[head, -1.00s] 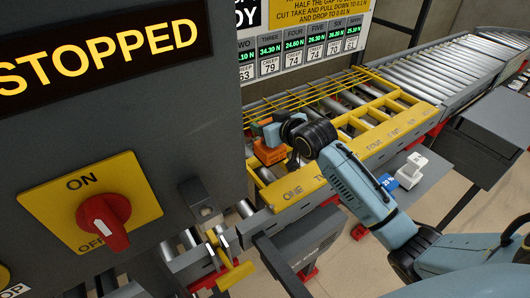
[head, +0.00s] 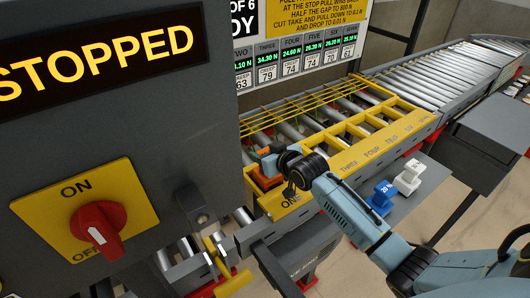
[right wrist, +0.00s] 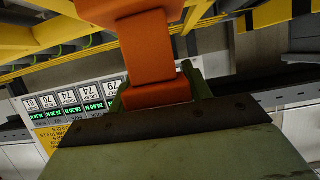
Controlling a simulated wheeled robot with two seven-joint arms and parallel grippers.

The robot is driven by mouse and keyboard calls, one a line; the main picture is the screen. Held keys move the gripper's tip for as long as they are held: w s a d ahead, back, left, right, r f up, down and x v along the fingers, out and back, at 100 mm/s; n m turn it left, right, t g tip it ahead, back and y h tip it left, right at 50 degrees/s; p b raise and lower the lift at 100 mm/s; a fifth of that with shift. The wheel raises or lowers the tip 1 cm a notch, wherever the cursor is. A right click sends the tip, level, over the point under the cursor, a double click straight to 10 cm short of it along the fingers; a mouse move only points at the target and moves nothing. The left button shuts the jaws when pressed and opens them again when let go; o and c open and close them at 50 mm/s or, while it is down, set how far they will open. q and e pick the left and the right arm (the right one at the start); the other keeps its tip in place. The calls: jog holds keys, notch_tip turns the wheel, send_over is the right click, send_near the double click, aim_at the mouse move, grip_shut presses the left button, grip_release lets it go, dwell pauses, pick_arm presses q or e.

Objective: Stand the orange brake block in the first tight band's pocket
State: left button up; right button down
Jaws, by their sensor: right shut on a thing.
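The orange brake block (head: 266,181) is at the near left end of the yellow-framed roller conveyor, partly behind my right wrist. My right gripper (head: 268,160) is shut on it, reaching in from the right. In the right wrist view the orange block (right wrist: 150,60) stands out from between the greenish fingers, with yellow bars beyond it. The yellow frame (head: 375,150) has cross bars with openings between them and number words along its front rail. I cannot tell which opening is the first tight band's pocket, or whether the block touches it. My left gripper is not in view.
A blue block marked 20% (head: 382,197) and a white block (head: 409,176) stand on a grey shelf right of my arm. A grey cabinet with a STOPPED display (head: 95,55) and a red knob (head: 98,228) fills the left. A yellow wire grid (head: 300,108) lies behind.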

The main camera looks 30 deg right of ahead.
jog(key=c, duration=0.6)
grip_release()
jog(key=shift+f, duration=0.1)
jog(key=shift+c, duration=0.2)
jog(key=shift+r, duration=0.2)
jog(key=v, duration=1.2)
jog(key=shift+p, duration=0.45)
